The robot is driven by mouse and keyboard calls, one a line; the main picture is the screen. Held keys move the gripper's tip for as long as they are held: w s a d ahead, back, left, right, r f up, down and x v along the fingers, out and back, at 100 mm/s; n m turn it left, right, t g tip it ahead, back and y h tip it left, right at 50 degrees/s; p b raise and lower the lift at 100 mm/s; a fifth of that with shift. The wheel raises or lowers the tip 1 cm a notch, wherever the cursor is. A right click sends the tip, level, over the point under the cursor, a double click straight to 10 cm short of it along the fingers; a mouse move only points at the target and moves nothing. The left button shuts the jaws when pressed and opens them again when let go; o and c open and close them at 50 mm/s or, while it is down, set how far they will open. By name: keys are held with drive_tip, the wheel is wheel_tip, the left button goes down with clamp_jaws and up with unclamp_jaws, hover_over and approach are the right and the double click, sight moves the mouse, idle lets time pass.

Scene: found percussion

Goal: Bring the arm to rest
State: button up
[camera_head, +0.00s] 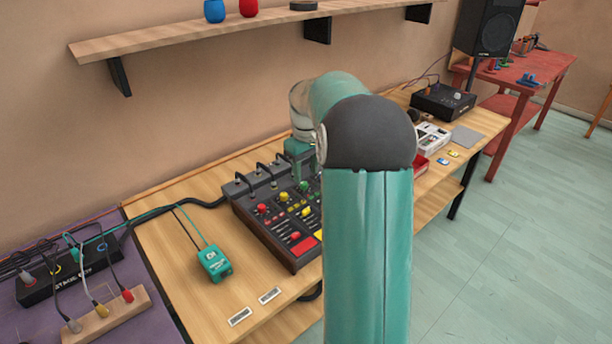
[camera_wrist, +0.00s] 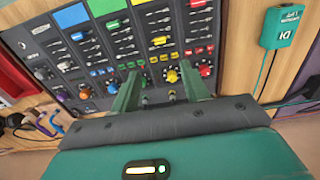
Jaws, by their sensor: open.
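My arm, green with a dark rounded joint, rises in front of the camera in the head view and hides part of the bench behind it. My gripper (camera_wrist: 160,93) shows in the wrist view with its two green fingers apart and nothing between them. The fingers are over the mixer (camera_wrist: 110,52), a dark panel with coloured knobs, sliders and coloured blocks. In the head view the mixer (camera_head: 262,208) sits on the wooden bench, partly hidden by my arm. I cannot tell whether the fingertips touch it.
A green DI box (camera_head: 214,263) lies left of the mixer; it also shows in the wrist view (camera_wrist: 282,27). A stage box (camera_head: 70,270) with cables stands at left. A wall shelf (camera_head: 200,38) hangs above. A speaker (camera_head: 487,27) and red table (camera_head: 535,68) are at the back right. Floor at right is clear.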

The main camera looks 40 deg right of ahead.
idle(0.4)
drive_tip(key=s+a+r+t+h, duration=0.1)
drive_tip(key=s+a+r, duration=0.35)
drive_tip(key=a, duration=0.45)
drive_tip(key=s+a+r+t, duration=0.1)
drive_tip(key=s+a+r, duration=0.2)
drive_tip(key=a+r, duration=0.5)
drive_tip(key=s+a+f+t+y, duration=0.1)
drive_tip(key=s+a+f+t, duration=0.2)
drive_tip(key=s+a, duration=1)
drive_tip(key=shift+s+a+f+m+t, duration=0.35)
drive_tip(key=shift+s+f, duration=0.2)
drive_tip(key=shift+s, duration=0.55)
